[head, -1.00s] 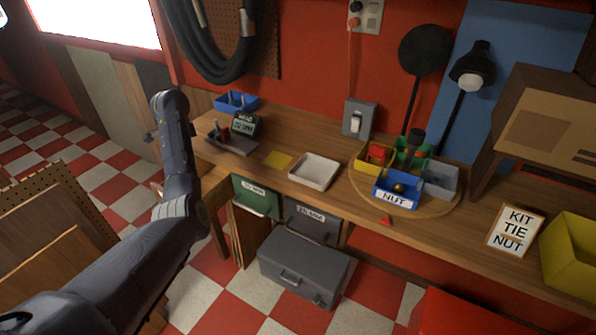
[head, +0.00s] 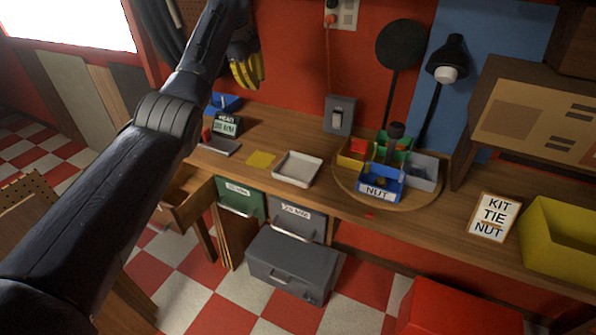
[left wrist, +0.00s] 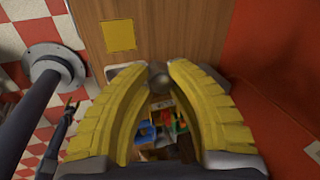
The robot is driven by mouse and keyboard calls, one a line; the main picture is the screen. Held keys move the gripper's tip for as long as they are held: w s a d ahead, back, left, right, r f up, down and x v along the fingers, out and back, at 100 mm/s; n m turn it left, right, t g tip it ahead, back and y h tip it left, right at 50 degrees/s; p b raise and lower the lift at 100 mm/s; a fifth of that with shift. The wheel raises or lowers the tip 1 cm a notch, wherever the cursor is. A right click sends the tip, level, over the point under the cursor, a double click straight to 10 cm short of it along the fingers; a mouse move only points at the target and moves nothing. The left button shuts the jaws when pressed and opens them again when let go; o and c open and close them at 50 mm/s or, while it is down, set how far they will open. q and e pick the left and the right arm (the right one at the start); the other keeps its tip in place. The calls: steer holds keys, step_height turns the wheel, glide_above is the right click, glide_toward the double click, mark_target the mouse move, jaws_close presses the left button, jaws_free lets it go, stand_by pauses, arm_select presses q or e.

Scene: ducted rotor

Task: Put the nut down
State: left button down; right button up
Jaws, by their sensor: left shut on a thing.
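My left gripper (head: 246,72) is raised high above the back left of the bench, yellow fingers pointing down. In the left wrist view its fingertips (left wrist: 158,74) close around a small grey rounded piece (left wrist: 157,77), which looks like the nut; its exact shape is unclear. The piece cannot be made out in the head view. A blue bin labelled NUT (head: 379,193) stands on the round wooden board (head: 422,203). A shallow white tray (head: 297,169) sits left of it, apart from my gripper.
Yellow, green and grey bins share the board. A yellow square (head: 260,159) lies left of the tray. A KIT TIE NUT sign (head: 495,216) and yellow bin (head: 569,240) are at right. A black lamp (head: 446,62) stands behind. A drawer (head: 186,205) hangs open at left.

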arm_select(q)
steer(key=s+d+m, duration=0.3)
steer(key=d, duration=0.5)
steer(key=m+g+h, duration=0.2)
steer(key=m, duration=0.2)
glide_above(300, 170)
step_height(300, 170, down, 4)
steer(key=f, duration=1.9)
steer(key=shift+s+a+f, duration=0.2)
steer(key=shift+a+f, duration=0.15)
steer(key=shift+a, duration=0.05)
steer(key=shift+f, duration=0.1)
steer(key=c, duration=1.8)
jaws_free()
steer(key=shift+f, duration=0.1)
steer(key=o, duration=0.5)
steer(key=shift+r, duration=0.2)
steer(key=v, duration=1.2)
steer(key=shift+d, duration=0.15)
